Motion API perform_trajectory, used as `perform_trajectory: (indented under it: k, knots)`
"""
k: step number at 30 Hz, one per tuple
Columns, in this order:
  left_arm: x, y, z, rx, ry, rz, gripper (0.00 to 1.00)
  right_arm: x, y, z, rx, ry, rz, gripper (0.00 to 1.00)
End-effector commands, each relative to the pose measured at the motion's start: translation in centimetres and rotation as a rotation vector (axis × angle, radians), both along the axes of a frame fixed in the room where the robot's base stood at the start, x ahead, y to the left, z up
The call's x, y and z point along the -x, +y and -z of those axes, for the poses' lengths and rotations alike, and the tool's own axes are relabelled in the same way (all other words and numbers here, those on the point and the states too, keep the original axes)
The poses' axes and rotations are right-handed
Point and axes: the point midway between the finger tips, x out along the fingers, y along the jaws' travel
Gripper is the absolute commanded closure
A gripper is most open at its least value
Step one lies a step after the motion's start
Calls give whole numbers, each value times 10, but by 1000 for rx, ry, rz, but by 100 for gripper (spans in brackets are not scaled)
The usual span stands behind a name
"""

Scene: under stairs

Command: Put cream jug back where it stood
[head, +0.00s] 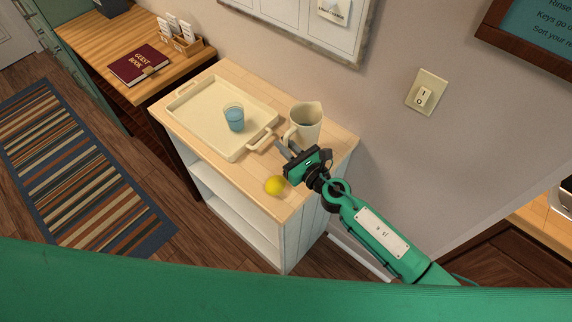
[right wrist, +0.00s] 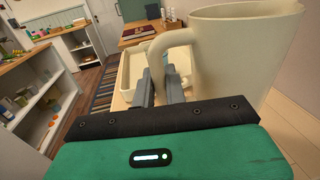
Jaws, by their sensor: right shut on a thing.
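The cream jug (head: 306,120) stands upright at the right part of the wooden-topped cabinet, beside the tray. In the right wrist view the jug (right wrist: 240,55) fills the right side, with its handle toward my fingers. My right gripper (head: 283,147) reaches in from the lower right. In the wrist view its two fingers (right wrist: 160,88) are shut on the jug's handle. Whether the jug's base touches the cabinet top is hard to tell. My left gripper is not in view.
A cream tray (head: 195,118) holding a blue glass (head: 234,117) lies left of the jug. A yellow lemon (head: 275,185) sits near the cabinet's front edge (head: 240,182). The wall with a light switch (head: 426,92) is close behind. A guest book (head: 138,64) lies on the desk at left.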

Motion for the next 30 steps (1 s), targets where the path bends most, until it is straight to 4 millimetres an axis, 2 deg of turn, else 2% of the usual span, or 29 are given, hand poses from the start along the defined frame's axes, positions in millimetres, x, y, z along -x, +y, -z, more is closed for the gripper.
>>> perform_trajectory:
  k: [1, 11, 21, 30]
  knots:
    - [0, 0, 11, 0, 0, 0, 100, 0, 0, 12, -1, -1, 2, 100]
    - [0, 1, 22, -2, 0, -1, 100, 0, 0, 26, 0, -3, 0, 100]
    - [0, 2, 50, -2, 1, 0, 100, 0, 0, 60, -1, -1, 2, 100]
    - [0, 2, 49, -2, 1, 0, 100, 0, 0, 60, 1, -4, 1, 100]
